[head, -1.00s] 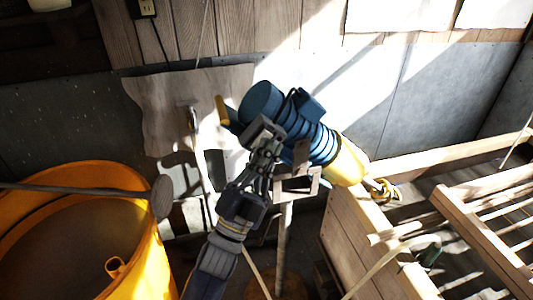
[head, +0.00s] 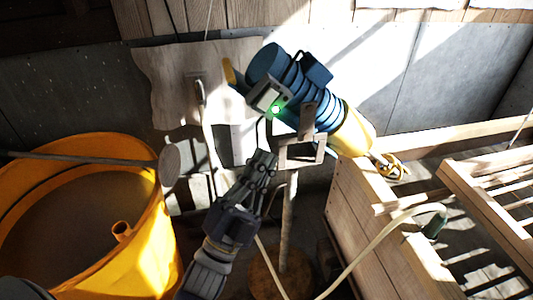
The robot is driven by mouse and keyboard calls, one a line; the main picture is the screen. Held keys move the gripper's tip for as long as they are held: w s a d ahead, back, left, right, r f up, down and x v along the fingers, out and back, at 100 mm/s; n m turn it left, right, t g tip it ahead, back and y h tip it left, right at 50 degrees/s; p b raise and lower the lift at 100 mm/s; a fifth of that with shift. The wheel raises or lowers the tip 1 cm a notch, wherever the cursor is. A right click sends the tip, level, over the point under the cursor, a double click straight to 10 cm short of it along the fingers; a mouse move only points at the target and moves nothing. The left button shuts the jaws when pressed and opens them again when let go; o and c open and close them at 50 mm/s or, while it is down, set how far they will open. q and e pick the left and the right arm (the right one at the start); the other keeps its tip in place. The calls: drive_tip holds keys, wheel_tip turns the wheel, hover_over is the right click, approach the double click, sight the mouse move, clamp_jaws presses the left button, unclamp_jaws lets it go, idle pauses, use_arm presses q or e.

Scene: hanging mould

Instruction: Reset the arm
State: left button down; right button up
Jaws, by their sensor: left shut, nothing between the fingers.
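My left arm comes up from the bottom of the head view. Its gripper (head: 263,158) is shut and empty, with its fingertips pointing up. It is below and apart from a blue ribbed machine (head: 290,80) with a yellow end (head: 357,133). A small grey box (head: 268,96) on the machine shows a lit green light (head: 276,109). The machine sits tilted on a stand (head: 288,215). My right gripper is not in view.
A large yellow mixer drum (head: 150,240) stands at the left, with a rod and round disc (head: 169,163) across its rim. A wooden crate (head: 360,235) is at the right, with a pale hose (head: 385,235) and a slatted wooden frame (head: 490,235). A grey wall is behind.

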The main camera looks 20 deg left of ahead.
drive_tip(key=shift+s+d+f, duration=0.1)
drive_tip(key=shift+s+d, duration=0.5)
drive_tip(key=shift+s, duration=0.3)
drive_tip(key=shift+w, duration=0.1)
